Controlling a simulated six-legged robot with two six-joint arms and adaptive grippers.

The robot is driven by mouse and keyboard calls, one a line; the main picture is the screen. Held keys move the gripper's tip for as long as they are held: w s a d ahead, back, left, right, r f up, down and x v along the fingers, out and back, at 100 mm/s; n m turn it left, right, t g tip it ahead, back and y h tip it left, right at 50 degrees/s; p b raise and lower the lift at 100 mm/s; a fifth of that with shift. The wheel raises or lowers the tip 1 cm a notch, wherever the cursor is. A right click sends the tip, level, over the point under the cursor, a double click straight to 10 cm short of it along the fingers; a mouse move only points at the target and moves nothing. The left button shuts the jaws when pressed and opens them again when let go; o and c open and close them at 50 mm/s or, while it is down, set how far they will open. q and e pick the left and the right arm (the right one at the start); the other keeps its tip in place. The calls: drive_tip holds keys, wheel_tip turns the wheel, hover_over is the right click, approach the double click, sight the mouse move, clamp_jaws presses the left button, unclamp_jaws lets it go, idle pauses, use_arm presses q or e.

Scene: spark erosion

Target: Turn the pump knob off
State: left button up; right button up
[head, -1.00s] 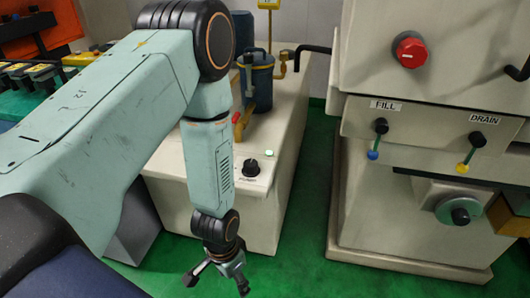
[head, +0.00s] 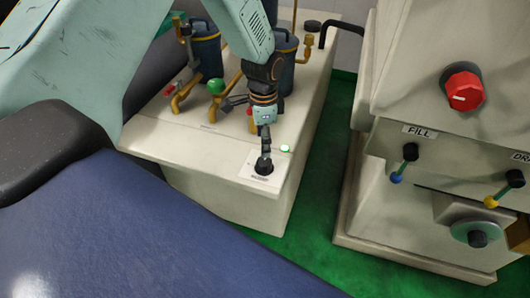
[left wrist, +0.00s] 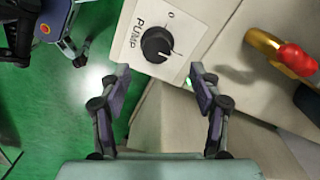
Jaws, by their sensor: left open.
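The pump knob (head: 264,167) is a black round knob on a white label plate at the front corner of the cream cabinet top. My right gripper is not in view.
Blue filter canisters (head: 207,52), yellow pipes and a green-handled valve (head: 216,86) stand behind. The machine at right has a red knob (head: 463,91) and fill lever (head: 409,153). Green floor lies between.

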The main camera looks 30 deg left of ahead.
sight(264, 161)
use_arm(q)
drive_tip(key=f, duration=0.2)
drive_tip(key=d+f, duration=0.1)
drive_tip(key=f, duration=0.1)
drive_tip(key=shift+s+b, duration=0.1)
drive_tip(key=shift+b, duration=0.3)
drive_tip(key=f, duration=0.1)
drive_tip(key=a+f, duration=0.1)
drive_tip(key=f, duration=0.1)
drive_tip(key=shift+s, duration=0.15)
drive_tip(key=shift+d+f, duration=0.1)
drive_tip(key=shift+f, duration=0.05)
drive_tip(key=shift+d, duration=0.25)
drive_tip(key=shift+a, duration=0.2)
drive_tip(key=c, duration=0.4)
drive_tip(key=shift+d, duration=0.1)
drive_tip(key=c, duration=0.8)
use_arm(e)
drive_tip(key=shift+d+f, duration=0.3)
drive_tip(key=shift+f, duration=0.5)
